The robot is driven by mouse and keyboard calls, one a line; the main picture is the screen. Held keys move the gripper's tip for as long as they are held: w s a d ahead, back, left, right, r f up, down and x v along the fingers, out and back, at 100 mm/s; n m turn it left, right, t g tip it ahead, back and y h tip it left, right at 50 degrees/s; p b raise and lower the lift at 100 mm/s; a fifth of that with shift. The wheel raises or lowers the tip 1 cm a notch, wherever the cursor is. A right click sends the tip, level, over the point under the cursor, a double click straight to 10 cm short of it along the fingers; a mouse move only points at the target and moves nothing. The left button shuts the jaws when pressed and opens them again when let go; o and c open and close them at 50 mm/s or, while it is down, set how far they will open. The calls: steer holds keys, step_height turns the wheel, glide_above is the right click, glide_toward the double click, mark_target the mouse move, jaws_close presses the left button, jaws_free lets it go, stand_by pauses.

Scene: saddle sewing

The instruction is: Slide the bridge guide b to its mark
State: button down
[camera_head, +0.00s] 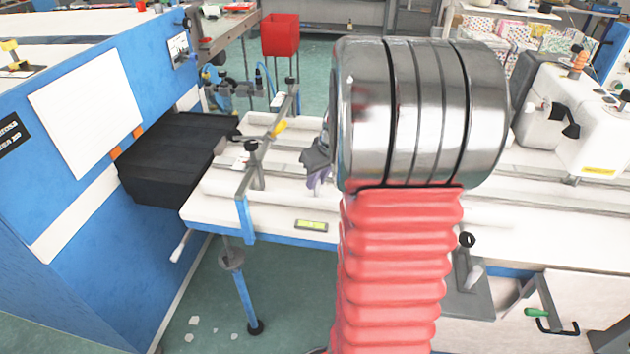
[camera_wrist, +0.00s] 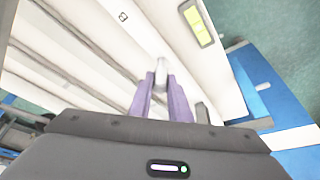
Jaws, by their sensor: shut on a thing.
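My gripper (camera_wrist: 161,84) points down at the white table with its two purple fingers closed around a small pale grey upright piece (camera_wrist: 160,70). This piece appears to be the bridge guide b; its lower end is hidden between the fingers. In the head view my gripper (camera_head: 317,181) shows only in part beside my arm, over the white table (camera_head: 213,210), and the piece is hidden there.
A grey bridge bar (camera_head: 243,183) with a black knob and yellow handle crosses the table on the left. A black padded block (camera_head: 165,165) adjoins the blue machine (camera_head: 105,235). A white sewing machine (camera_head: 600,130) stands right.

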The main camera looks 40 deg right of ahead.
steer(key=shift+w+d, duration=0.3)
steer(key=shift+d, duration=0.1)
steer(key=c, duration=1.6)
jaws_free()
steer(key=shift+c, duration=0.2)
steer(key=v, duration=1.3)
steer(key=shift+s+r, duration=0.2)
steer(key=shift+r, duration=0.15)
